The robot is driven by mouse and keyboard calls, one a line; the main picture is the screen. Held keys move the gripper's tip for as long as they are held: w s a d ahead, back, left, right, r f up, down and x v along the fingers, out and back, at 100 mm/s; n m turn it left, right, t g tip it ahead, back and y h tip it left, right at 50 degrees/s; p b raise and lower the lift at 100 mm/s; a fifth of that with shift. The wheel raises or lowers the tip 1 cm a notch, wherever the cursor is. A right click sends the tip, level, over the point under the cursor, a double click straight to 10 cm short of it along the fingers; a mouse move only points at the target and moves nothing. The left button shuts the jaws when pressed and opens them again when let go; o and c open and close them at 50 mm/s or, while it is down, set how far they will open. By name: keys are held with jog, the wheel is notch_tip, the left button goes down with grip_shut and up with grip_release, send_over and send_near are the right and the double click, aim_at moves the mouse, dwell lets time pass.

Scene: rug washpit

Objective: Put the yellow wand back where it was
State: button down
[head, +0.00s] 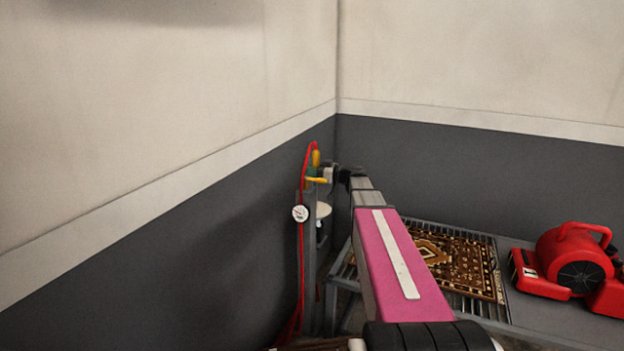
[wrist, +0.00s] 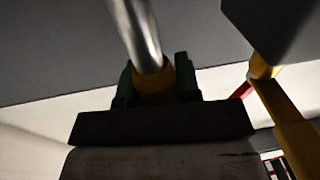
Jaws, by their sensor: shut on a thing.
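My gripper (head: 313,172) is at the far end of my outstretched arm, beside a grey post (head: 309,262) near the room's corner. In the wrist view its two dark green fingers (wrist: 154,82) are closed on the yellow part of the wand (wrist: 153,84), from which a silver tube (wrist: 136,32) runs upward. In the head view yellow pieces (head: 316,158) show above and below the fingers, small and partly hidden. I cannot tell whether the wand touches the post or a holder on it.
A red hose (head: 301,245) hangs down the post by a white gauge (head: 299,213). Another yellow piece (wrist: 288,122) and a grey block (wrist: 270,30) are close at right in the wrist view. A slatted table with a patterned rug (head: 455,262) and a red blower (head: 572,260) stand right.

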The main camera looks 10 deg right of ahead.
aim_at(316, 185)
jog(key=shift+f, duration=1.5)
jog(key=c, duration=0.8)
grip_release()
